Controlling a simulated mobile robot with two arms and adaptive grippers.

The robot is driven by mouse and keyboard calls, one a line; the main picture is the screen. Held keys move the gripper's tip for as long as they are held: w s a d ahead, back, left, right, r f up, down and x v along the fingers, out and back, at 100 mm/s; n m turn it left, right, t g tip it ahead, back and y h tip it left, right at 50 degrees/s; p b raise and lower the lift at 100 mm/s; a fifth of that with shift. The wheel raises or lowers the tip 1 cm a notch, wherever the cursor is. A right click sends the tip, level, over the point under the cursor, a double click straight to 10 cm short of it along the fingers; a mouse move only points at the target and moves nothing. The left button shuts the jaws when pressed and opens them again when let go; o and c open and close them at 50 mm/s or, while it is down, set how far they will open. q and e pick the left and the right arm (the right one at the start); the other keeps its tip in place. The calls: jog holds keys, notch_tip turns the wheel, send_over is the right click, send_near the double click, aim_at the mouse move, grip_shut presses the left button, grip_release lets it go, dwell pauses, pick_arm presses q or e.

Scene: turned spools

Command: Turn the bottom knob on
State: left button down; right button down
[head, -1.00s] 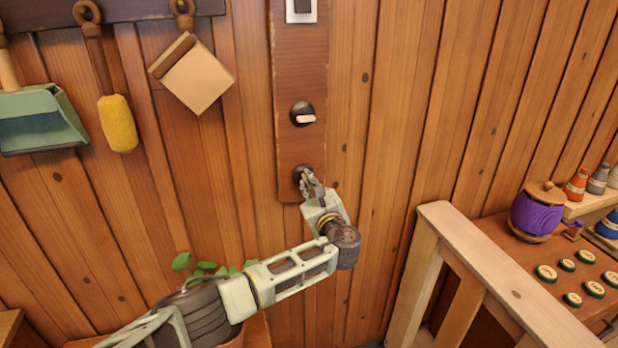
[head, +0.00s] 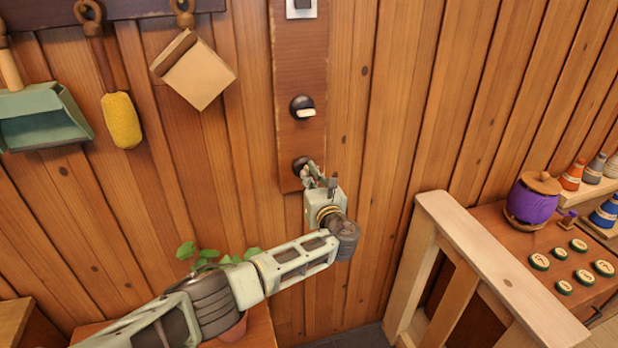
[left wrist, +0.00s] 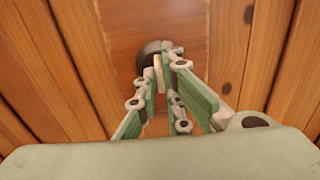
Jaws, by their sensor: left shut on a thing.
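The bottom knob (head: 298,165) is a dark round knob low on the brown wall board (head: 300,60). My left gripper (head: 311,174) is at it, with its fingers closed at the knob's front. In the left wrist view the dark bottom knob (left wrist: 150,50) shows behind the fingertips. My left gripper (left wrist: 165,68) pinches its pale handle there, and the fingers hide part of it. The handle looks roughly upright in that view. My right gripper is in neither view.
Above on the board are another dark knob (head: 302,107) with a pale handle and a switch (head: 300,8). A brush (head: 121,120) and dustpan (head: 45,118) hang left. A wooden railing (head: 500,270) stands right. A plant (head: 215,258) is below, behind my arm.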

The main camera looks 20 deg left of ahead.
pick_arm(q)
jog(key=shift+f, duration=0.25)
jog(key=c, duration=1.9)
grip_release()
jog(key=shift+r, duration=0.2)
jog(key=shift+s, duration=0.1)
jog(key=v, duration=1.2)
